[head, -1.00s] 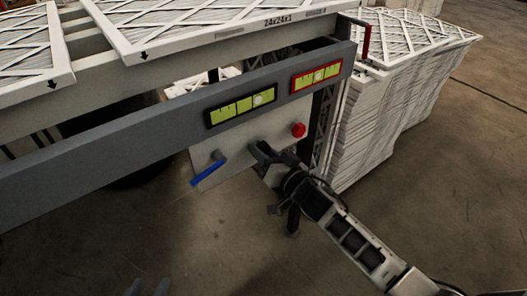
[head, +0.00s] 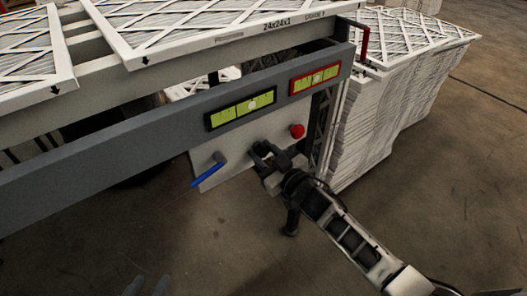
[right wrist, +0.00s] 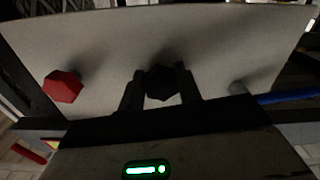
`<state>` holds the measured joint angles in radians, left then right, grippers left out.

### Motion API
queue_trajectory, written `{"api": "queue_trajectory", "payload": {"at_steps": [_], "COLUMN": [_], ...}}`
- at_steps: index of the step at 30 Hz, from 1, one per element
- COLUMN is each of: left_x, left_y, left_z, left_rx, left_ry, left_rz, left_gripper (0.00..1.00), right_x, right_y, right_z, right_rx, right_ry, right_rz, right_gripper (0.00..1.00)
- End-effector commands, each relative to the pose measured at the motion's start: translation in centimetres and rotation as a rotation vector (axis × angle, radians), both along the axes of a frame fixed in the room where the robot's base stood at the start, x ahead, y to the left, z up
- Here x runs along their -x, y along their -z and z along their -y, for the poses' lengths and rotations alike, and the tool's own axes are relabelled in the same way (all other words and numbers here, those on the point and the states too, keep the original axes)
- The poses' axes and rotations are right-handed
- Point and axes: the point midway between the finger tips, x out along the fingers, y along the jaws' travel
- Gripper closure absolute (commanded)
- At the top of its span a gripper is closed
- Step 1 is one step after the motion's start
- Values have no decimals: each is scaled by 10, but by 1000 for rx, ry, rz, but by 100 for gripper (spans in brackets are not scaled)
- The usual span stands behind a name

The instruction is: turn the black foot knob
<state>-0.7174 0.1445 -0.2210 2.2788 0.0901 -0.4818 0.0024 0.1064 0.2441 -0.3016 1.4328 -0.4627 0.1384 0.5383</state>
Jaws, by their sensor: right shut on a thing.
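The black foot knob (right wrist: 162,82) is a dark faceted knob on a pale panel. In the right wrist view it sits between the two fingers of my right gripper (right wrist: 161,92), which is shut on it. In the head view my right gripper (head: 262,152) is at the panel and hides most of the knob; I cannot make out its turn angle.
A red knob (head: 297,131) and a blue lever (head: 207,172) flank the black knob on the panel (head: 232,155). Two levels (head: 240,110) (head: 315,78) sit on the grey beam above. Stacked filters (head: 385,110) stand at right. The floor in front is clear.

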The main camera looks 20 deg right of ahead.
Motion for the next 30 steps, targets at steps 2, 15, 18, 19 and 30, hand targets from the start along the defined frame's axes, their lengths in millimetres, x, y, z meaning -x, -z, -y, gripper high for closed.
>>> {"api": "queue_trajectory", "payload": {"at_steps": [2,15,18,19,30], "left_x": [0,0,0,0,1], "left_y": [1,3,2,2,1], "left_z": [0,0,0,0,0], "left_rx": [0,0,1,1,2], "left_ry": [-1,-3,-2,-2,-1], "left_rz": [-3,-6,-2,-2,5], "left_gripper": [64,64,64,64,64], "right_x": [0,0,-1,0,-1], "right_y": [0,0,0,0,-1], "right_z": [0,2,2,2,3], "right_rx": [70,463,553,578,844], "right_ry": [0,0,0,0,-1], "right_rz": [26,168,201,210,305], "right_gripper": [89,89,89,89,89]}}
